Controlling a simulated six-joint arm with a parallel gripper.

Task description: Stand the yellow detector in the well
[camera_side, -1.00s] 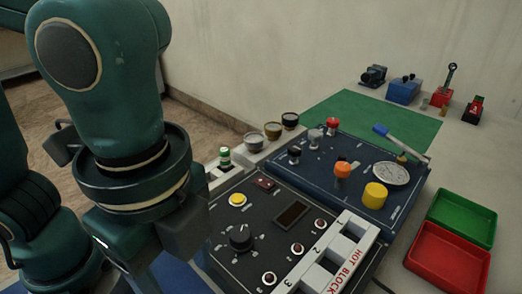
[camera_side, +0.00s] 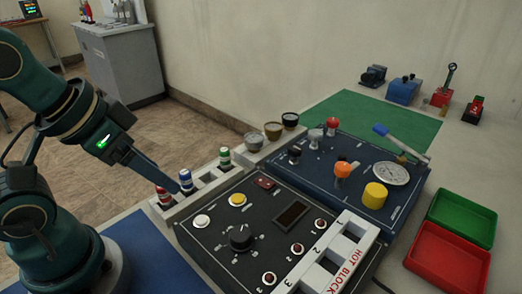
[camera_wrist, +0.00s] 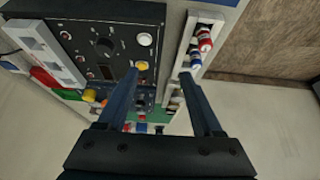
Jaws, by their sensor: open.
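A yellow cylinder (camera_side: 375,196) stands upright on the blue panel; I cannot tell if it is the detector. The white hot block (camera_side: 345,250) has dark square openings at the front right of the black panel. I cannot tell which opening is the well. My gripper (camera_side: 178,184) is at the left, its fingers pointing down at the pale rack (camera_side: 211,179), close to the blue-banded vial (camera_side: 186,180). In the wrist view my gripper (camera_wrist: 158,78) is open, fingers apart, with nothing between the tips.
The rack also holds a red-banded vial (camera_side: 164,198) and a green-banded vial (camera_side: 224,158), with a gap between blue and green. Several cups (camera_side: 273,130) stand behind. Green (camera_side: 463,217) and red (camera_side: 447,258) trays lie at right. Upright knobs crowd the blue panel.

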